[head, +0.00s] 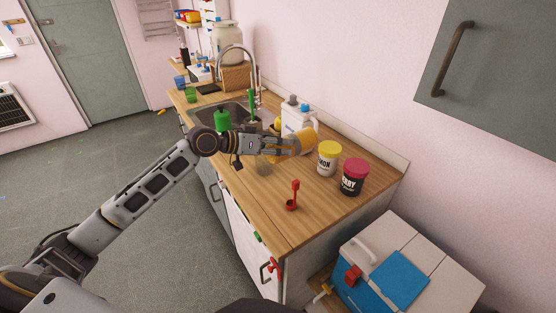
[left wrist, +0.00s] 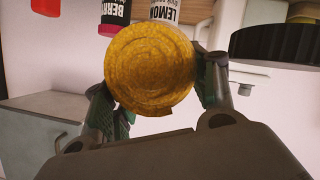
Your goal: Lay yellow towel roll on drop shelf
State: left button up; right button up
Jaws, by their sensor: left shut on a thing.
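The yellow towel roll (head: 304,141) is held above the wooden counter, in front of a white jug. My left gripper (head: 288,145) is shut on it, with the arm reaching in from the left. In the left wrist view the roll's round spiral end (left wrist: 150,66) faces the camera, with a finger of my left gripper (left wrist: 152,88) on each side. No surface in view can be surely told as the drop shelf. My right gripper is not in view.
On the counter (head: 255,210) stand a yellow-lidded tub (head: 328,160), a red-lidded tub (head: 354,178) and a red scoop (head: 293,198). A white jug (head: 299,114) and the sink tap (head: 237,48) are behind. A blue and white cooler (head: 405,270) stands beyond the counter's near end.

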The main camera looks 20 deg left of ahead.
aim_at(290, 136)
pick_arm(q)
notch_tip(290, 136, up, 3)
jog(key=shift+f, duration=0.15)
jog(key=shift+r, duration=0.8)
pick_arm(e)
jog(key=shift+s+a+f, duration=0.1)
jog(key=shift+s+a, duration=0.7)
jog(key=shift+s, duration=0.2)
